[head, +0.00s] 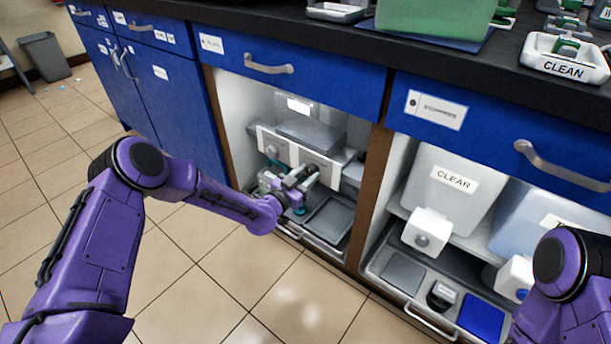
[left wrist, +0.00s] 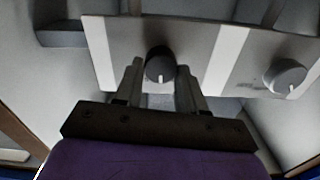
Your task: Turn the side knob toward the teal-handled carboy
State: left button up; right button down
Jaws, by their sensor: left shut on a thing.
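In the left cabinet bay, a pale control panel (head: 265,138) shows above and behind my left gripper (head: 298,184). In the left wrist view, a dark round knob (left wrist: 160,66) with a white mark pointing down sits between the fingertips of my left gripper (left wrist: 161,82), which is shut on it. A second, greyer knob (left wrist: 284,76) is further right on the panel, apart from the gripper. A small teal part (head: 299,210) shows just below my gripper; I cannot tell whether it is a carboy handle. My right gripper is out of view.
A grey tray (head: 335,217) lies below the panel. The right bay holds a container marked CLEAR (head: 450,180), a white box with a knob (head: 427,233), and a tray with a blue pad (head: 482,314). Brown uprights and blue drawers (head: 290,75) frame the bays. The floor in front is clear.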

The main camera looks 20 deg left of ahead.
pick_arm(q)
jog(key=n, duration=0.3)
jog(key=shift+a+n, duration=0.1)
jog(key=shift+n, duration=0.3)
jog(key=shift+f+n, duration=0.1)
jog(key=shift+n, duration=2)
jog(key=o, duration=1.1)
jog(key=shift+c, duration=0.2)
jog(key=shift+s, duration=0.1)
jog(key=p+v, duration=0.3)
jog(key=v, duration=0.7)
jog(key=shift+s, duration=0.15)
jog(key=shift+a, duration=0.15)
